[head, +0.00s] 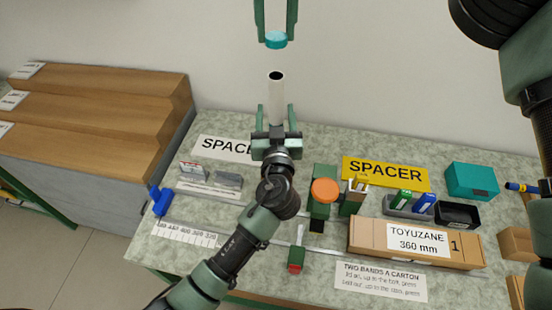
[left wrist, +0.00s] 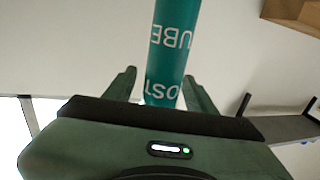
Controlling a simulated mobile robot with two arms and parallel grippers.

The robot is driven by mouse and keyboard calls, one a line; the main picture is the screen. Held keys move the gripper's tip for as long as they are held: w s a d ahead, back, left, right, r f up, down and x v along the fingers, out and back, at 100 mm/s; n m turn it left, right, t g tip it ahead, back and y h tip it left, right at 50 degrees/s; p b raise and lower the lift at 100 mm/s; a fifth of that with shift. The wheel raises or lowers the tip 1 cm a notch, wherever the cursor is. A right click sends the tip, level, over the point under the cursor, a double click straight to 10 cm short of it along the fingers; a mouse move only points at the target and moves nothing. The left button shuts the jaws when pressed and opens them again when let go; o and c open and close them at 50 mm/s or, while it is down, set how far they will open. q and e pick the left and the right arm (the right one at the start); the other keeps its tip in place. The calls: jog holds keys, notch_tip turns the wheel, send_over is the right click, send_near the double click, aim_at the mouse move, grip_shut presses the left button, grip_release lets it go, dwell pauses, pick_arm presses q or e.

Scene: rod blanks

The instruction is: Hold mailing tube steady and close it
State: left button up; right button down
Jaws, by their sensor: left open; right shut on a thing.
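The mailing tube (head: 276,104) stands upright in the head view, pale with a dark open top end; its lower part is hidden behind my left gripper. In the left wrist view the tube (left wrist: 172,45) shows teal with white lettering. My left gripper (head: 277,112) is open, with one finger on each side of the tube; its fingers (left wrist: 160,84) also show in the left wrist view. My right gripper (head: 276,30) is shut on a teal cap (head: 276,42) and holds it above the tube's open end, with a clear gap between.
The speckled bench (head: 210,205) holds a long carton (head: 370,245), a yellow spacer sign (head: 385,172), a teal box (head: 472,181), an orange-topped object (head: 325,190) and a blue tool (head: 160,200). Wooden steps (head: 100,105) stand at left. The air around the cap is clear.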

pick_arm(q)
jog(key=shift+s, duration=0.1)
grip_shut()
dwell(1.3)
